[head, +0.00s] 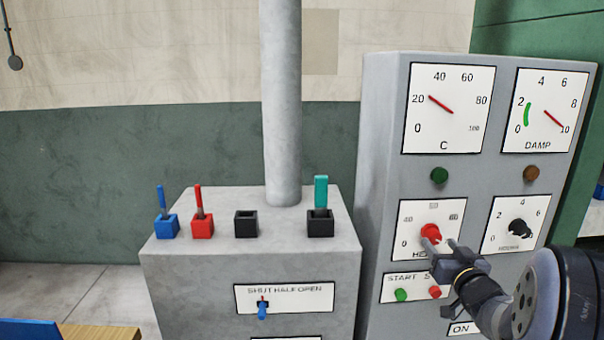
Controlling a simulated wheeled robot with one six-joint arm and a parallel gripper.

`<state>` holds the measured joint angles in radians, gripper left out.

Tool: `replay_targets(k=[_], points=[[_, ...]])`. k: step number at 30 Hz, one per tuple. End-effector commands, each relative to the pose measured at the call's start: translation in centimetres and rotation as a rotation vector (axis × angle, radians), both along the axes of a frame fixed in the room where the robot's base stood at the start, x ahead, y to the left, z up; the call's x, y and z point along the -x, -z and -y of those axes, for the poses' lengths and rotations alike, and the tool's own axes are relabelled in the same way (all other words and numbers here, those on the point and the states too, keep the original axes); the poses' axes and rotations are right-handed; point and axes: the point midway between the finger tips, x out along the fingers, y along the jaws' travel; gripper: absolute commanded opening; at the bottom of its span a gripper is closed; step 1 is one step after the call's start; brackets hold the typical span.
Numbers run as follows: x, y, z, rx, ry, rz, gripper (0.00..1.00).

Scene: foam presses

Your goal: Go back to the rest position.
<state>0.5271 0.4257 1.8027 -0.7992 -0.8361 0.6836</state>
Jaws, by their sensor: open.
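My gripper (438,244) is open, at the lower right in front of the grey panel. Its fingertips overlap the lower edge of a red knob (430,232) on a white dial plate with a scale from 0 upward. I cannot tell whether the fingers touch the knob. Nothing shows between the fingers apart from the panel and knob behind. My forearm and wrist come in from the lower right and hide part of the plates below the dial.
The grey panel (380,180) carries the C gauge (448,100), the DAMP gauge (545,95), a black knob (520,229) and a green button (401,295). To the left, a grey cabinet (190,275) holds upright levers and a blue SHUT/HALF/OPEN lever (262,310). A wooden table edge (100,333) shows lower left.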

Motion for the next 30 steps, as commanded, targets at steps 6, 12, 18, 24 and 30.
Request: replay_targets(k=[6, 12, 18, 24, 30], points=[[-1.34, 0.29, -0.05, 0.097, 0.000, 0.004, 0.53], [-1.31, 0.08, -0.08, 0.165, -0.001, 0.007, 0.53], [-1.30, -0.02, -0.07, 0.173, -0.001, 0.006, 0.53], [-1.30, -0.07, -0.08, 0.164, -0.001, 0.006, 0.53], [-1.31, -0.31, -0.04, 0.064, 0.000, 0.000, 0.53]])
